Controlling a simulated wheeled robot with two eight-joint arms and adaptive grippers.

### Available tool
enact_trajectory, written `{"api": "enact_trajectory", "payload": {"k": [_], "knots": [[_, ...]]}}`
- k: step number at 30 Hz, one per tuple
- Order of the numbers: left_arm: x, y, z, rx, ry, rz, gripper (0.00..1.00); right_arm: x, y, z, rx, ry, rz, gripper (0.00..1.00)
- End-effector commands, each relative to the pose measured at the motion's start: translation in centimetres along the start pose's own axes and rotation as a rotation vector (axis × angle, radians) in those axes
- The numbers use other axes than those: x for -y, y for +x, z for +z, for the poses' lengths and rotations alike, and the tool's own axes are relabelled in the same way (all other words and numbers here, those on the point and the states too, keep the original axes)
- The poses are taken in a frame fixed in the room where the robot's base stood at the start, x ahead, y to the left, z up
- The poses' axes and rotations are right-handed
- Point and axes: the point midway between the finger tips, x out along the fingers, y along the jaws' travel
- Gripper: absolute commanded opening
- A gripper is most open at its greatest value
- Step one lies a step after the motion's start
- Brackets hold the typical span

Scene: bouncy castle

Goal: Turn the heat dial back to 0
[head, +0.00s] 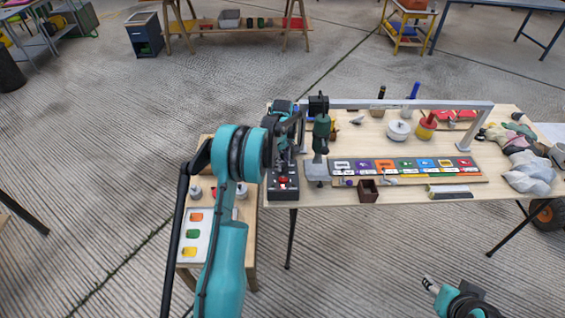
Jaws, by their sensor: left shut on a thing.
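A dark control box (284,187) with a lit red spot stands at the left front corner of the wooden table. My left arm reaches over from the lower left, and my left gripper (290,132) is at the back part of this box. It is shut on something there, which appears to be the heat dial. The dial itself is hidden by the gripper and wrist, so its setting cannot be read. My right gripper (429,284) is at the lower right, in front of the table and away from the box. Its finger opening is too small to tell.
A green and black upright tool (320,140) stands close to the right of the box. A grey frame (410,104) spans the table. A strip of coloured labels (405,167) and a small brown box (368,191) lie at the front. Grey cloth (530,172) is at right.

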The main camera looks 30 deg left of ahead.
Motion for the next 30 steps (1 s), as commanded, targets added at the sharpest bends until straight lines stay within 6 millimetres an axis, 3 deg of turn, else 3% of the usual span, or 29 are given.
{"api": "enact_trajectory", "payload": {"k": [15,16,18,30], "knots": [[-0.01,0.01,0.0,0.0,-0.02,0.0,0.0,0.0,0.0,0.0,0.0,0.0,0.0,0.47],[-0.01,0.01,0.0,0.0,-0.02,0.0,0.33,0.0,0.0,0.0,0.0,0.0,0.0,0.47],[-0.01,0.01,0.0,0.0,-0.02,0.0,0.49,0.0,0.0,0.0,0.0,0.0,0.0,0.47],[0.0,-0.76,0.0,0.0,-0.019,0.0,0.49,0.0,0.0,0.0,0.0,0.0,0.0,0.47]]}}
